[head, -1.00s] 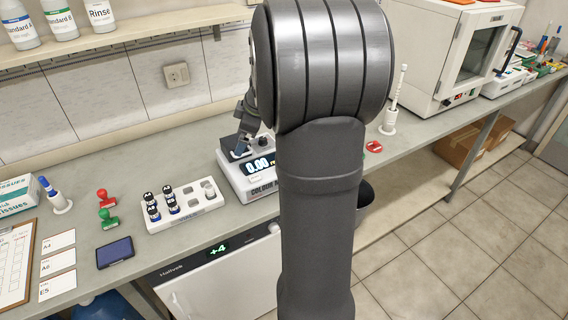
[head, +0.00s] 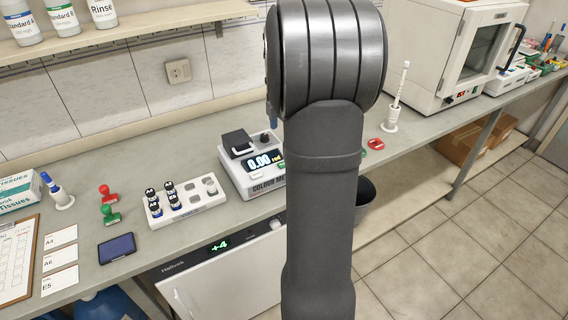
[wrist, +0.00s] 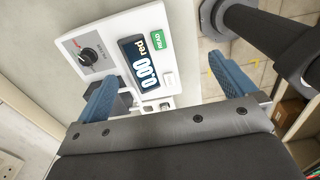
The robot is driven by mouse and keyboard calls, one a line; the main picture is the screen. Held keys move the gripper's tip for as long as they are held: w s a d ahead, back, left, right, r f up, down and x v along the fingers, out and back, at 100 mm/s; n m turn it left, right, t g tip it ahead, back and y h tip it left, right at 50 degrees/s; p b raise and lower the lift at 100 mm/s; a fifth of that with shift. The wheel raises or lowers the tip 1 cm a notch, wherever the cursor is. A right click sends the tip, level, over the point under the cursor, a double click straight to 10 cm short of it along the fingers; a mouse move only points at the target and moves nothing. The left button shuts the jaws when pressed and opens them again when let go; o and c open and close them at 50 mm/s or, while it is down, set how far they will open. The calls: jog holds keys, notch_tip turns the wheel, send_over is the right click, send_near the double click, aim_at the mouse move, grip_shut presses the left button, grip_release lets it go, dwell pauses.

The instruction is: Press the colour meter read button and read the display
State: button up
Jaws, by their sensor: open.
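The white colour meter (head: 232,178) stands on the bench, partly hidden by my arm. Its lit display (head: 265,161) reads 0.00 with "red" beside it. A black cover (head: 238,141) sits at its back left and looks closed. In the wrist view the meter's display (wrist: 146,64) appears sideways, with a green READ button (wrist: 158,40) near it and a dark knob (wrist: 89,55) beyond. My gripper (wrist: 158,45) is open and empty, its blue fingers spread on either side of the display and button in that view. In the head view my arm hides most of it.
A white rack (head: 187,208) with several dark-capped vials stands left of the meter. A red stamp (head: 106,194) and a green stamp (head: 110,213) stand further left. A white pipette stand (head: 390,124) and an oven (head: 440,55) stand to the right.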

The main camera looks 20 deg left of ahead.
jog(key=shift+f, duration=1.05)
notch_tip(320, 180, up, 10)
dwell(0.3)
grip_shut()
dwell(0.4)
dwell(1.2)
